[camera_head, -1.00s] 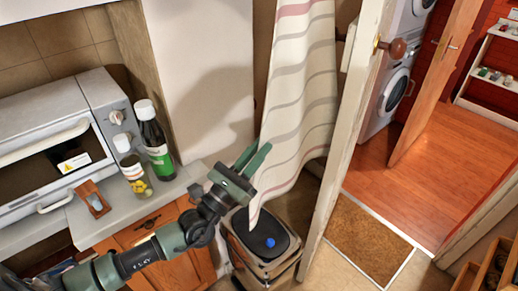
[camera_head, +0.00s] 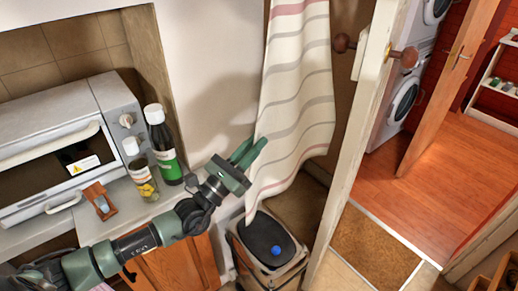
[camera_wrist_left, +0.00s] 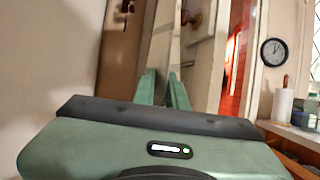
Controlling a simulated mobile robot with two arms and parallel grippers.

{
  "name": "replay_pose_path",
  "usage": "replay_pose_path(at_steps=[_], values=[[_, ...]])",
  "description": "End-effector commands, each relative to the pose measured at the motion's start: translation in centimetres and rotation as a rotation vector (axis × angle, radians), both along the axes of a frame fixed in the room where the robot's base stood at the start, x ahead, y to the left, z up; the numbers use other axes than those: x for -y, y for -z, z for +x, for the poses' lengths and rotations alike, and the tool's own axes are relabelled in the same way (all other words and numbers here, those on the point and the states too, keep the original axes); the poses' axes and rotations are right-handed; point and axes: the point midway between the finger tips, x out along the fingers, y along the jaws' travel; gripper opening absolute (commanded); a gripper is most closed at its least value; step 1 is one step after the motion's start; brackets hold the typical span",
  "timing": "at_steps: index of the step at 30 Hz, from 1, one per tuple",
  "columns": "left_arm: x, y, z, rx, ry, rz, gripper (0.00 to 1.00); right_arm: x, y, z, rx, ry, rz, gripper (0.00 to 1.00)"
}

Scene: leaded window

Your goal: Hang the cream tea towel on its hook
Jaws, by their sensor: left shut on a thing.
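The cream tea towel (camera_head: 297,100), with grey stripes and a reddish one, hangs down in the middle of the head view. Its top runs out of the picture and its lower corner hangs in front of the bin. My left gripper (camera_head: 248,153) is at the towel's left edge, below its middle, and shut on it; the pinched cloth itself is hard to make out. In the left wrist view the fingers (camera_wrist_left: 164,88) point away from the camera, and the towel is not clearly seen. I cannot make out the hook. My right gripper is not in view.
A bin (camera_head: 268,245) with a dark lid stands below the towel. A door edge (camera_head: 355,140) with a brown knob (camera_head: 409,57) stands right of it. A dark bottle (camera_head: 163,148), a jar (camera_head: 140,172) and a toaster oven (camera_head: 60,140) are on the left counter.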

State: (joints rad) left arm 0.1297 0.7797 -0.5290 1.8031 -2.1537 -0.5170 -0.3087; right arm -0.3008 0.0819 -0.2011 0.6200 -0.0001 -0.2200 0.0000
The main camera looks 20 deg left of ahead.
Motion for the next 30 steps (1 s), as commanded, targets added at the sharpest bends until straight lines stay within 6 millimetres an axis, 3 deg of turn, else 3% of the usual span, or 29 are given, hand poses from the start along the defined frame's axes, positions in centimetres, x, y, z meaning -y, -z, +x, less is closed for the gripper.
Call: replay_pose_path(at_steps=[30], values=[[-5.3, -1.0, 3.1, 0.004, -0.001, 0.001, 0.00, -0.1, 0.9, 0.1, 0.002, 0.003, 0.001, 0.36]])
